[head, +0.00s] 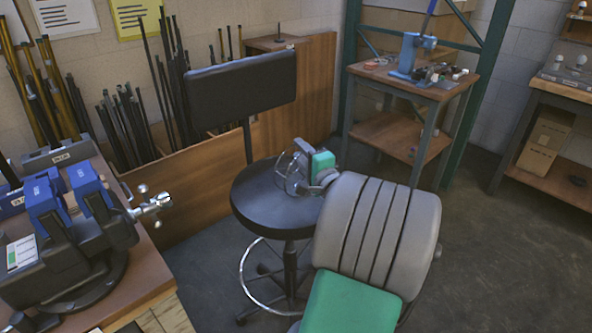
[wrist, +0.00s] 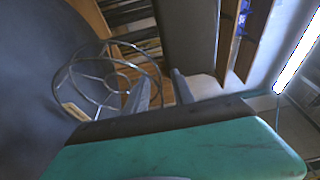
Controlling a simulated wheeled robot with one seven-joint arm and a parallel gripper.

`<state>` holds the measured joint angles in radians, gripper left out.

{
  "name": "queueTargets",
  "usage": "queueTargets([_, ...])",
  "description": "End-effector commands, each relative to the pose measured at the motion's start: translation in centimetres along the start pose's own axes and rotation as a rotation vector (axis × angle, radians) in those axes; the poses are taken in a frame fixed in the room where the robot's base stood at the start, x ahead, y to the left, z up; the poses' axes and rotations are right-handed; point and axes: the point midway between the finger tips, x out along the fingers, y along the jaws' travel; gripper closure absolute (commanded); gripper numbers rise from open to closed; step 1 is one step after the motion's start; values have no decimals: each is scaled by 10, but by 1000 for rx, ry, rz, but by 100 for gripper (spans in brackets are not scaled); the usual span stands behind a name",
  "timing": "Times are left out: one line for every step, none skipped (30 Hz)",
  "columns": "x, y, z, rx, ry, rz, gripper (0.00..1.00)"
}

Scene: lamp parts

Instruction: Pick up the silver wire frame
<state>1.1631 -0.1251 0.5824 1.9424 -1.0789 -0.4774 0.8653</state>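The silver wire frame (head: 291,173) is a round cage of thin rings on the black stool seat (head: 262,205). In the wrist view the wire frame (wrist: 97,57) is left of centre, with a small pale tag at its lower left. My gripper (head: 309,174) is at the frame's right side in the head view. In the wrist view the two grey fingers of my gripper (wrist: 158,90) stand apart, with the frame's right rim around the gap between them. I cannot tell whether they touch the wire. My green gripper body hides the lower part of the wrist view.
The stool's black backrest (head: 240,87) rises behind the seat. A workbench (head: 150,275) with blue and black tools is at the left. Metal rods (head: 130,125) stand in a wooden bin behind. A small table (head: 410,90) is at the back right. The floor at right is clear.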

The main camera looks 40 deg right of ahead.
Motion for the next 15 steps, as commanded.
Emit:
queueTargets([8,1,0,-1,-3,0,70])
queueTargets([12,1,-1,-1,-2,0,70])
queueTargets([19,2,-2,-1,-2,0,70])
queueTargets([25,2,-3,-2,-3,0,70])
queueTargets([31,2,-4,0,-2,1,70])
queueTargets([38,1,-4,-2,-3,0,70])
queueTargets([43,1,-4,0,-2,0,70])
queueTargets([46,1,-4,-1,-2,0,70])
queueTargets([50,1,-4,-2,-2,0,70])
queueTargets([52,1,-4,-1,-2,1,70])
queueTargets([52,1,-4,-1,-1,1,70])
queueTargets([52,1,-4,0,-1,1,70])
queueTargets([52,1,-4,0,-1,1,70])
queueTargets([52,1,-4,0,-1,1,70])
queueTargets([52,1,-4,0,-1,1,70])
